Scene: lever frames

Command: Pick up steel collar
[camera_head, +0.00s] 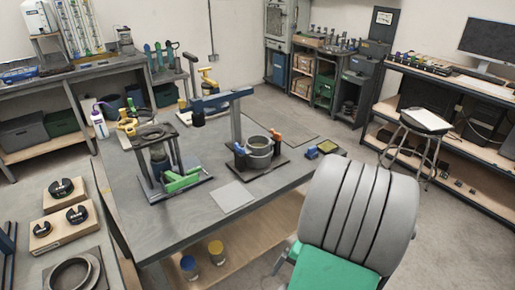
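A steel-grey ring that looks like the steel collar (259,157) stands upright on a dark base plate on the grey workbench (140,228). Dark blocks and orange parts sit close around it; I cannot tell whether they clamp it. A second, wider metal ring (72,279) lies at the lower left, partly cut off by the picture edge. I cannot tell for certain which ring the task means. My gripper is not in view.
A blue-armed post (236,118) rises just behind the ring. A dark press-like stand (155,165) with green parts is to its left. A flat grey plate (232,197) lies in front. A stool (415,140) stands on the floor at right.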

